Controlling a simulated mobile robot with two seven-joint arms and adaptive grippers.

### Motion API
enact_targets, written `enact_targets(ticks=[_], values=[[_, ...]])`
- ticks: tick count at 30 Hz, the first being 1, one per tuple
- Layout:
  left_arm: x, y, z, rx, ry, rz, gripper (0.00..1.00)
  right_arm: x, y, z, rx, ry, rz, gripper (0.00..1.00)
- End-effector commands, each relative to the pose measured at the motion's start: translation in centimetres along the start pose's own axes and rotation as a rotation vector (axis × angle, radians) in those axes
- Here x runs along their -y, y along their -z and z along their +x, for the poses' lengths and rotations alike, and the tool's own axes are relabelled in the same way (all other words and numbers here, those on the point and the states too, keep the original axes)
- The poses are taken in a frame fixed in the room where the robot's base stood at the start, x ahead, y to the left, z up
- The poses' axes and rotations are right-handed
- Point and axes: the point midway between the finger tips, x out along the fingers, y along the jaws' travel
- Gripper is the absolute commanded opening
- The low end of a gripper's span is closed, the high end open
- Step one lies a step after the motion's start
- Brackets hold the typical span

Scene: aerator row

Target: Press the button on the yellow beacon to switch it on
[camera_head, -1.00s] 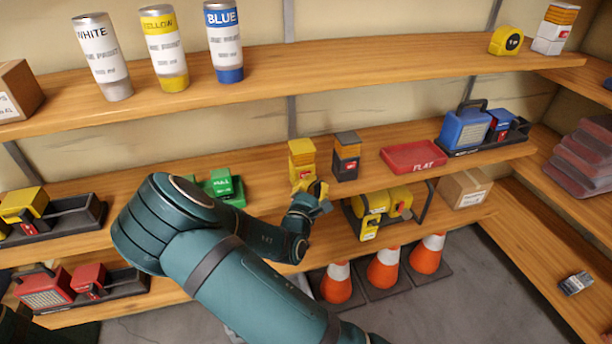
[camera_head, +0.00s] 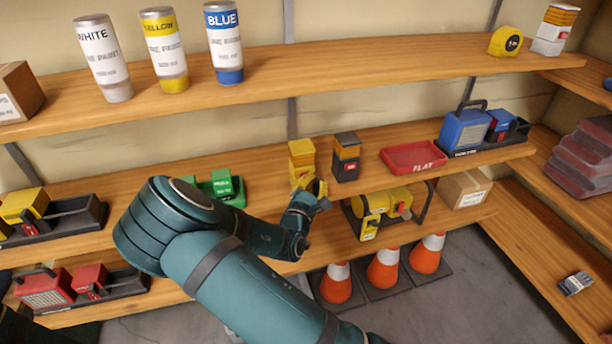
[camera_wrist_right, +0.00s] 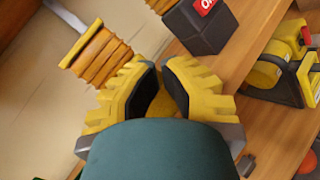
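The yellow beacon (camera_head: 301,154), with a banded amber top, stands upright on the middle shelf. In the right wrist view its amber top (camera_wrist_right: 98,52) shows beyond my fingers, which hide its lower body and button. My right gripper (camera_head: 307,184) is directly in front of the beacon's lower front. In the right wrist view its yellow fingers with dark pads (camera_wrist_right: 161,68) are together at the tips, with nothing seen between them. I cannot tell whether the fingertips touch the beacon or whether its lamp is lit. My left gripper is out of view.
A dark beacon (camera_head: 346,158) with a red label stands close to the right; it also shows in the wrist view (camera_wrist_right: 198,28). Beyond it lies a red tray (camera_head: 413,157). Green items (camera_head: 222,187) sit left. A yellow tool (camera_head: 384,204) lies below, above cones (camera_head: 384,270).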

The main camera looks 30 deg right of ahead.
Motion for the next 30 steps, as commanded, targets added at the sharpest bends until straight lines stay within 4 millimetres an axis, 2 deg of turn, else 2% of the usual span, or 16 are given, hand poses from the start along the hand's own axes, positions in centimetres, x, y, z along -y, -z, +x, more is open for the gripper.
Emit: enact_targets(ticks=[16, 30], values=[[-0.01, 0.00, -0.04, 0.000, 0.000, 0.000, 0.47, 0.00, -0.01, 0.02, 0.000, 0.000, 0.000, 0.00], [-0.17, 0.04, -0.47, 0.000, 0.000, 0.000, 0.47, 0.40, -0.39, -0.74, 0.000, 0.000, 0.000, 0.00]])
